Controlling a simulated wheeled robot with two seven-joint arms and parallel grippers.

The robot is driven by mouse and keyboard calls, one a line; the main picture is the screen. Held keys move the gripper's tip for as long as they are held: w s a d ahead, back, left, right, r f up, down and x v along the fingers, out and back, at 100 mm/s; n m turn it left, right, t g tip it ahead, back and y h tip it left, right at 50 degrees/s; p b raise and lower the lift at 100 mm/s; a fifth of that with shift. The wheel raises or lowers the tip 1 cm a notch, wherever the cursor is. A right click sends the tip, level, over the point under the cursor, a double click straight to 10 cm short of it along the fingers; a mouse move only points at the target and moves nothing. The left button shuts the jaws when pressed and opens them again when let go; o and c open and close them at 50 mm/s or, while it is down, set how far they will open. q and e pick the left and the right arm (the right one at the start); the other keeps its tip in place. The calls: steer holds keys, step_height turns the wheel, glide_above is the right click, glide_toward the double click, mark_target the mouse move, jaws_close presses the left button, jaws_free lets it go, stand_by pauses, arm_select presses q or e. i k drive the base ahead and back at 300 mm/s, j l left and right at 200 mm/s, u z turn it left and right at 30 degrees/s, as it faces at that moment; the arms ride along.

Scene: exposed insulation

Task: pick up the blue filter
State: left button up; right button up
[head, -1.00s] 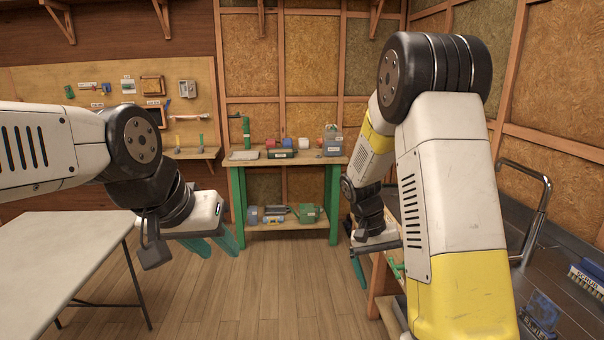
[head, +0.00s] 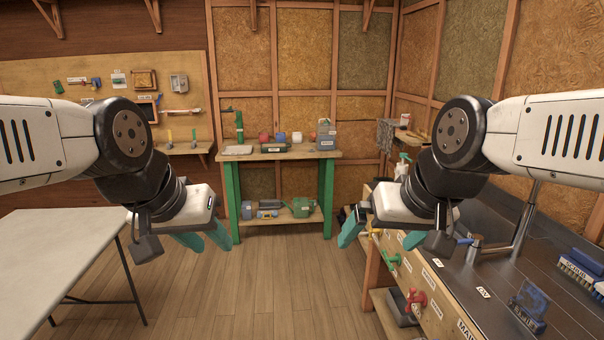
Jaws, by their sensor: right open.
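I cannot say for sure which thing is the blue filter. A blue panel-like item with a dark lower part (head: 530,302) stands on the dark top of the right bench and is one candidate. A small blue item (head: 282,137) on the far green-legged bench is another. My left gripper (head: 204,240) hangs over the floor by the left table's right edge, holding nothing visible; how far its teal fingers are apart is unclear. My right gripper (head: 384,236) is open and empty, its fingers wide apart, near the right bench's left end. Neither gripper touches any candidate.
A bare white table (head: 60,262) stands at the left. The far bench (head: 290,155) holds several items on its top and lower shelf. The right bench (head: 455,290) has a tap, a red valve (head: 416,302) and a brush (head: 580,272). The middle floor is clear.

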mark_target(531, 305)
steer(key=z, duration=1.85)
